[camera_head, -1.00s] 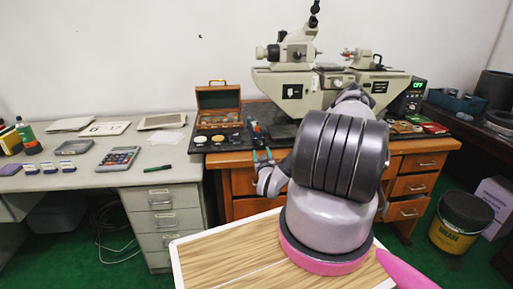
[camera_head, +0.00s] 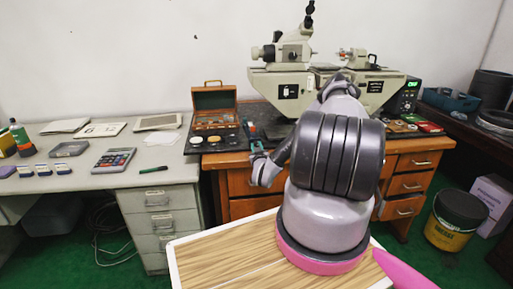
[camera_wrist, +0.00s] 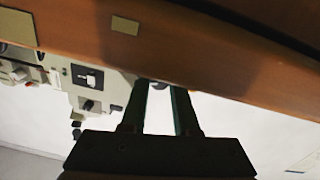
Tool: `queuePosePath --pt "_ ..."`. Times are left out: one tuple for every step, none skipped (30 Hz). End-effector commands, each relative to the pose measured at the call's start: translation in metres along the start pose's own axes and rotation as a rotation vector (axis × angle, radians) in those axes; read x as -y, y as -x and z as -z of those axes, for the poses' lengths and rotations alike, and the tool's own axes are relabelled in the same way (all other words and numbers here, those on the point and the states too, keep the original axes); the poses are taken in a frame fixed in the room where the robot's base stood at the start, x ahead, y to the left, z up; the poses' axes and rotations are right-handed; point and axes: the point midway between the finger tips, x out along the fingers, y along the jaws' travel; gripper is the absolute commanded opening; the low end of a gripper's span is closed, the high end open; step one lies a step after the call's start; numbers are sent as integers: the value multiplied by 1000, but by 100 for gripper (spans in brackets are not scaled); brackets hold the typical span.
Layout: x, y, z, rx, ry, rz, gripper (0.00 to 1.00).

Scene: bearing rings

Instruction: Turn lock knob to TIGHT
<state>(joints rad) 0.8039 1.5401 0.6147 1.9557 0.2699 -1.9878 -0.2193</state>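The pale measuring machine (camera_head: 270,82) stands on the wooden desk, with a microscope head (camera_head: 290,48) on its left. I cannot tell which part is the lock knob, nor read a TIGHT mark. My arm hides part of the machine's front. My gripper (camera_head: 257,143) is at the desk's front edge, left of the machine. Its fingers (camera_wrist: 161,98) are apart with nothing between them.
The wooden desk's edge (camera_wrist: 190,45) crosses the wrist view close to the fingers. An open wooden case (camera_head: 214,110) stands left of the machine. A display box (camera_head: 405,98) is at its right. A grey desk (camera_head: 170,175) with a calculator is at the left.

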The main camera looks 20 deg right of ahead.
Motion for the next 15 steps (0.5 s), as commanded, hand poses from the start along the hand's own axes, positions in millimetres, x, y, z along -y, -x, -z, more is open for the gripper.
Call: queuePosePath --pt "0 0 0 0 -4 0 0" --pt "0 0 0 1 -17 -1 0" --pt "-1 0 0 2 -47 -1 0" --pt "-1 0 -1 3 -82 -2 0" --pt "-1 0 -1 5 -123 -3 0" --pt "-1 0 -1 6 -184 -2 0" --pt "-1 1 -1 8 -228 -3 0" --pt "-1 1 -1 9 -268 -3 0" --pt "-1 0 0 9 -316 -2 0" --pt "-1 0 -1 10 -345 -2 0" --pt "-1 1 -1 11 -367 -1 0" --pt "0 0 0 11 -387 1 0" --pt "0 0 0 10 -395 1 0" --pt "0 0 0 10 -398 2 0" --pt "0 0 0 10 -398 2 0"
